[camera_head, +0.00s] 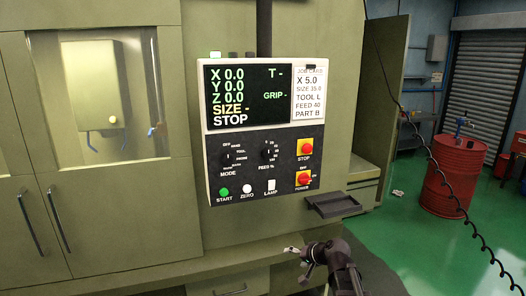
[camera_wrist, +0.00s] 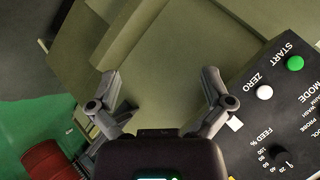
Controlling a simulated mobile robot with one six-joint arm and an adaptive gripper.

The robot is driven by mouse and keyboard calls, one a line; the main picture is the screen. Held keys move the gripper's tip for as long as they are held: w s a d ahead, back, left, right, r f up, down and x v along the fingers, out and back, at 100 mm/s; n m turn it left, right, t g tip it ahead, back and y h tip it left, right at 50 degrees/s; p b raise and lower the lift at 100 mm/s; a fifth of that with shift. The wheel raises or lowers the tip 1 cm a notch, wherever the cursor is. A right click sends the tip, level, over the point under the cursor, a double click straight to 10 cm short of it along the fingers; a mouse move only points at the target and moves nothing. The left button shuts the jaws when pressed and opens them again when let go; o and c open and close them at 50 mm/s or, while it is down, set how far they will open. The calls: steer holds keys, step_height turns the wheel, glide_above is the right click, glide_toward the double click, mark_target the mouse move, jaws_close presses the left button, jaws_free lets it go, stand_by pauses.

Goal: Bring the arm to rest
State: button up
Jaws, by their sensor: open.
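My gripper (camera_head: 304,257) is in front of the machine, below its control panel (camera_head: 232,163) and just left of the small dark tray (camera_head: 333,205). In the wrist view my gripper (camera_wrist: 158,92) shows its two fingers spread apart with nothing between them. The panel fills the right side of the wrist view, with the green START button (camera_wrist: 295,63) and the white ZERO button (camera_wrist: 264,92) in sight. My arm comes in from the bottom of the head view. No contact between the fingers and the machine can be made out.
The olive machine (camera_head: 140,225) fills the left and middle, with a windowed door. A red drum (camera_head: 452,178) stands on the green floor at the right. A coiled black cable (camera_head: 470,225) hangs at the right. Open floor lies between machine and drum.

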steer(key=s+d+f+n+g+h+b, duration=0.1)
steer(key=s+d+f+g+h, duration=0.1)
steer(key=s, duration=0.4)
steer(key=s+d+f+n+g+h+b, duration=0.1)
steer(key=s+d+f+g+h, duration=0.1)
steer(key=s+f, duration=0.2)
steer(key=s+d+f+n+g+h, duration=0.1)
steer(key=s+d+f+g+h, duration=0.1)
steer(key=s, duration=0.6)
step_height(320, 180, down, 2)
steer(key=shift+s+d+f+g+h+b, duration=0.15)
steer(key=shift+g+h+b, duration=0.25)
steer(key=shift+g+h, duration=0.2)
steer(key=shift+c, duration=0.4)
